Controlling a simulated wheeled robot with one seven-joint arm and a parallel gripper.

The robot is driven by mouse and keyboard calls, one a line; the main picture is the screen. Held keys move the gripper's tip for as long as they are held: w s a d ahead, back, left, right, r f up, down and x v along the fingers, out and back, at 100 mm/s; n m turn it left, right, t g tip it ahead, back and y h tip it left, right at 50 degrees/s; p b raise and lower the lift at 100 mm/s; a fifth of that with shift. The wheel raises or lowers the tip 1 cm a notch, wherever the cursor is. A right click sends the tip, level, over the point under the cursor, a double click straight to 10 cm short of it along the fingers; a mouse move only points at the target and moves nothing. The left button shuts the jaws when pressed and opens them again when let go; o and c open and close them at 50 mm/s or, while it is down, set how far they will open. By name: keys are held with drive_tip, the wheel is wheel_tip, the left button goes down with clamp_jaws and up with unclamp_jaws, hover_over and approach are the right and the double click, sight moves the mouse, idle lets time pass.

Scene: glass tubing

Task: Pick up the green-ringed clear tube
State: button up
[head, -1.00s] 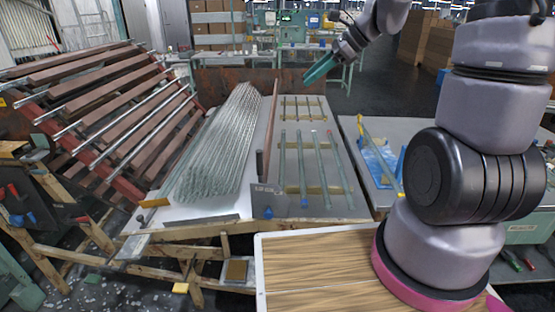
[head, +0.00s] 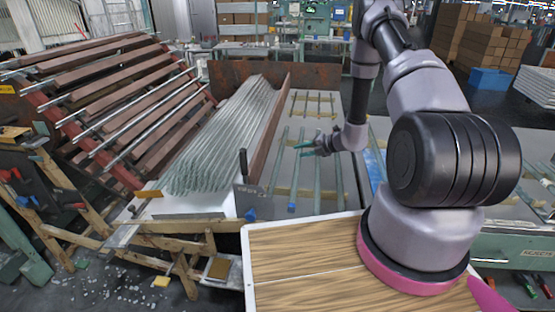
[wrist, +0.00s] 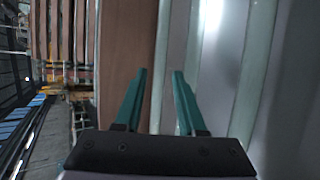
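Several long clear tubes (head: 297,172) lie side by side on the grey table right of the brown board, in the head view. Their end marks are too small to tell which one has a green ring. One tube has a blue end. My gripper (head: 312,146), with teal fingers, is above these tubes and reaches left across them. Pale tube lengths (wrist: 258,70) run up the right of that view. No green ring is visible there.
A brown upright board (head: 270,128) edges the tubes and also shows in the wrist view (wrist: 125,50). A dense bundle of clear tubes (head: 225,140) lies left of it. A slanted rack (head: 115,100) stands farther left. Cardboard boxes (head: 490,45) stand at the back right.

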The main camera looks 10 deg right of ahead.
sight(282, 155)
drive_tip(key=x, duration=0.5)
drive_tip(key=shift+w+a+f, duration=0.1)
drive_tip(key=shift+f, duration=0.1)
drive_tip(key=x, duration=0.5)
drive_tip(key=shift+w, duration=0.25)
clamp_jaws()
